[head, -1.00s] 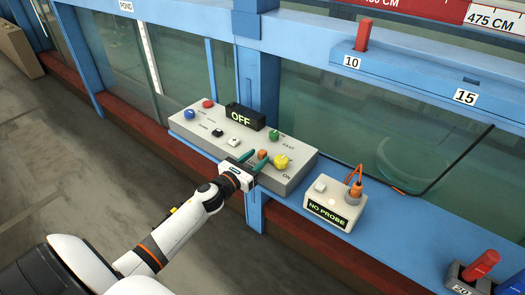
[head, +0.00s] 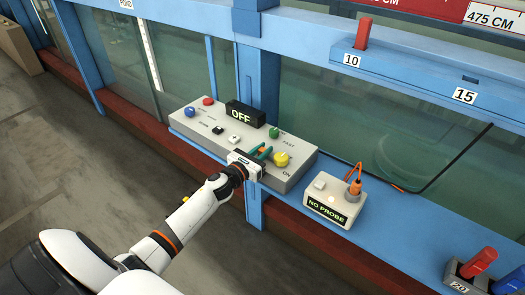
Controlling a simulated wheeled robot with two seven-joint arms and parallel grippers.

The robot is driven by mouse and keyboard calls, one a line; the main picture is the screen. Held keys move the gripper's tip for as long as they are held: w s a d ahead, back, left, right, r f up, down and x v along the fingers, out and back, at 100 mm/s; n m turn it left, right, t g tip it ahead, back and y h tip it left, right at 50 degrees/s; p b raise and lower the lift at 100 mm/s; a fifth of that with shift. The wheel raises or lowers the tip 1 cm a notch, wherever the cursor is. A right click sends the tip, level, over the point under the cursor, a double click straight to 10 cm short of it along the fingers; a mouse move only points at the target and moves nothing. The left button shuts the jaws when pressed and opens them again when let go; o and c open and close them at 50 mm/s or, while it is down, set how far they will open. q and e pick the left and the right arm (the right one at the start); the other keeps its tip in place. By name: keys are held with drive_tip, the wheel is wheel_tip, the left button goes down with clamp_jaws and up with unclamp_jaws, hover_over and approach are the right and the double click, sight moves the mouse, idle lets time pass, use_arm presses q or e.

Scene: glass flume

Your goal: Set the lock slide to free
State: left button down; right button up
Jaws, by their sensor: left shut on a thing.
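The grey control box (head: 205,143) sits on the blue ledge of the flume. My left gripper (head: 263,152) reaches its right part from the front. Its green fingers are drawn together on the small orange slide between the green knob (head: 274,132) and the yellow knob (head: 281,159). The fingers and gripper body hide most or all of the slide, so its exact position cannot be read. An "ON" mark (head: 286,174) is by the yellow knob. My right gripper is not in view.
A black display (head: 245,115) reads "OFF". Blue, red, black and white controls are on the box's left half. To the right stand a "NO PROBE" box (head: 335,198) with an orange plug and a holder with red (head: 481,264) and blue pegs.

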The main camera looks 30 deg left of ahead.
use_arm(q)
drive_tip(key=shift+a+f+b, duration=0.15)
drive_tip(key=shift+a+b, duration=0.65)
drive_tip(key=shift+a, duration=0.4)
drive_tip(key=shift+r, duration=0.2)
drive_tip(key=c, duration=1.2)
unclamp_jaws()
drive_tip(key=shift+a, duration=0.1)
drive_tip(key=shift+c, duration=0.2)
drive_tip(key=shift+s+f, duration=0.1)
drive_tip(key=shift+s, duration=0.15)
drive_tip(key=s+b, duration=0.2)
drive_tip(key=s, duration=0.9)
drive_tip(key=shift+s+a+b, duration=0.2)
drive_tip(key=shift+a+b, duration=0.2)
drive_tip(key=shift+a, duration=0.05)
